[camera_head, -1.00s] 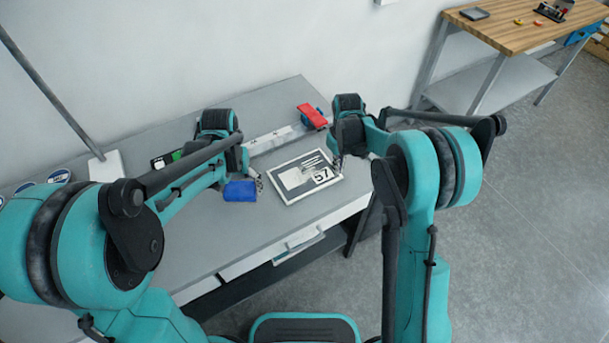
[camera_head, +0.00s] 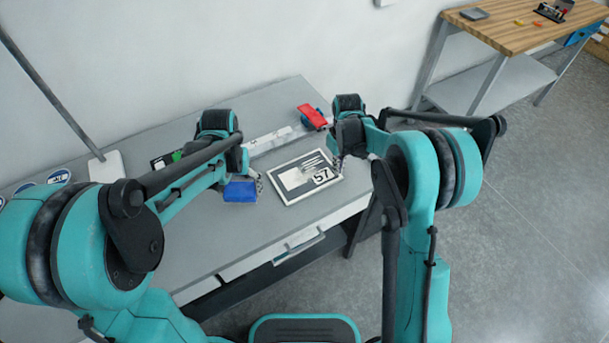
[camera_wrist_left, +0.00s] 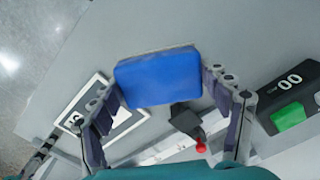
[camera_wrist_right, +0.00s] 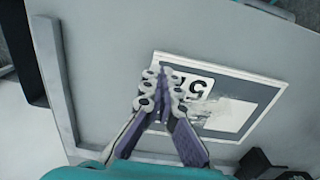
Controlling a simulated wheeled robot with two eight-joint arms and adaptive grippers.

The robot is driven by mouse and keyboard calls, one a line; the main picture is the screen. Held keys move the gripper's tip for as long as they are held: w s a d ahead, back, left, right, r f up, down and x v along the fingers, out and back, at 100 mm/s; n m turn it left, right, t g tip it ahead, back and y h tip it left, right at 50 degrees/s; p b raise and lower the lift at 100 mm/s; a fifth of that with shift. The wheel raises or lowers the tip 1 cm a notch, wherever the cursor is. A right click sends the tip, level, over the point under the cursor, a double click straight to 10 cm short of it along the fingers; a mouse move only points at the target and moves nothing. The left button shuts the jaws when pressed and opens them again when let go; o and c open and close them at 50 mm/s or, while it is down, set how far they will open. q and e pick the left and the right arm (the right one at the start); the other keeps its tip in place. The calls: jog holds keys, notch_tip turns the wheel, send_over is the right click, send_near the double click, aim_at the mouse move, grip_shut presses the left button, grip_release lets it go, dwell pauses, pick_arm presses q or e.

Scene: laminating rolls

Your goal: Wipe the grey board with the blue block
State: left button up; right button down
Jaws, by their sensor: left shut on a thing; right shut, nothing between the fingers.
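The blue block (camera_head: 240,192) is held between the fingers of my left gripper (camera_wrist_left: 165,90), left of the board in the head view. The block (camera_wrist_left: 158,77) fills the gap between the fingertips in the left wrist view. I cannot tell whether it touches the table.
The board lies on a grey table (camera_head: 215,240). A black-and-green item (camera_head: 165,158) and round blue-and-white discs (camera_head: 58,176) are at the left. The table front left of the board is clear.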

pick_arm(q)
jog(key=shift+f+b, duration=0.55)
pick_arm(e)
jog(key=shift+f, duration=0.75)
pick_arm(q)
jog(key=shift+r+p, duration=1.95)
pick_arm(e)
jog(key=shift+r, duration=3.1)
notch_tip(320, 180, up, 12)
